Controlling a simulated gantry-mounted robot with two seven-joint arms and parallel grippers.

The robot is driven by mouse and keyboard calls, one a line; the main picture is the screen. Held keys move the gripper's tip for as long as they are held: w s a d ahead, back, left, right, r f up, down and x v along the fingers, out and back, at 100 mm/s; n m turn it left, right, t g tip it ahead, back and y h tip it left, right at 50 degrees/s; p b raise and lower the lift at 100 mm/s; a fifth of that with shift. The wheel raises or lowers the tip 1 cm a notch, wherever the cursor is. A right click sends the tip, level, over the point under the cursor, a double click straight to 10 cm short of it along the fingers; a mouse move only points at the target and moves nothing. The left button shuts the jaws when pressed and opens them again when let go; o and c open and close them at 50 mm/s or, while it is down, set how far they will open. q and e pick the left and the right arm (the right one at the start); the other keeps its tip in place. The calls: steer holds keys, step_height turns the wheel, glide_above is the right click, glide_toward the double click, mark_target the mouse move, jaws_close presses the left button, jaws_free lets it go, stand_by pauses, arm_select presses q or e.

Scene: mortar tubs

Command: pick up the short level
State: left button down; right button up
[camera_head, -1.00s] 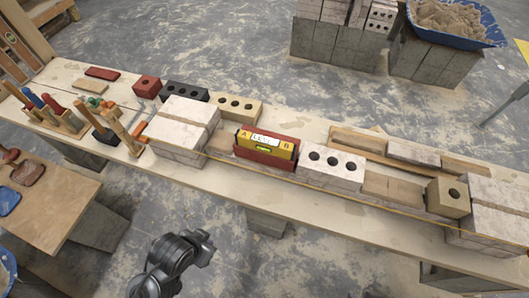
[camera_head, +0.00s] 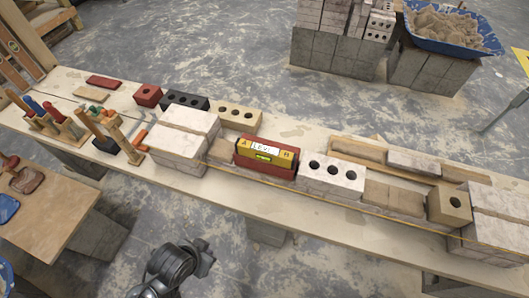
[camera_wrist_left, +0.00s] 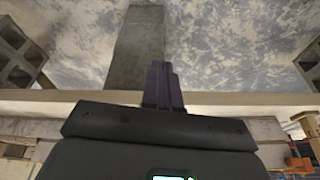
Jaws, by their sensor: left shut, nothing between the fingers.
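The short level (camera_head: 262,158) is yellow with a white label and a green vial. In the head view it stands on edge against a red brick (camera_head: 285,170), in the row of bricks along the plank bench. Nothing holds it. My left gripper shows in the left wrist view, its dark fingers (camera_wrist_left: 161,84) together with nothing between them. The level does not show in that view. In the head view a dark arm part of mine is at the bottom edge, in front of the bench and well short of the level; no fingertips show there. My right gripper is not seen.
A white holed brick (camera_head: 331,177) stands right of the level, and a pale block (camera_head: 176,140) left of it. A taut string (camera_head: 350,205) runs along the row's front. Trowels and hammers stand in racks at left. Bare bench lies in front of the row.

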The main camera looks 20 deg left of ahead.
arm_select(q)
steer(key=c, duration=0.8)
jaws_free()
steer(key=shift+o, duration=0.2)
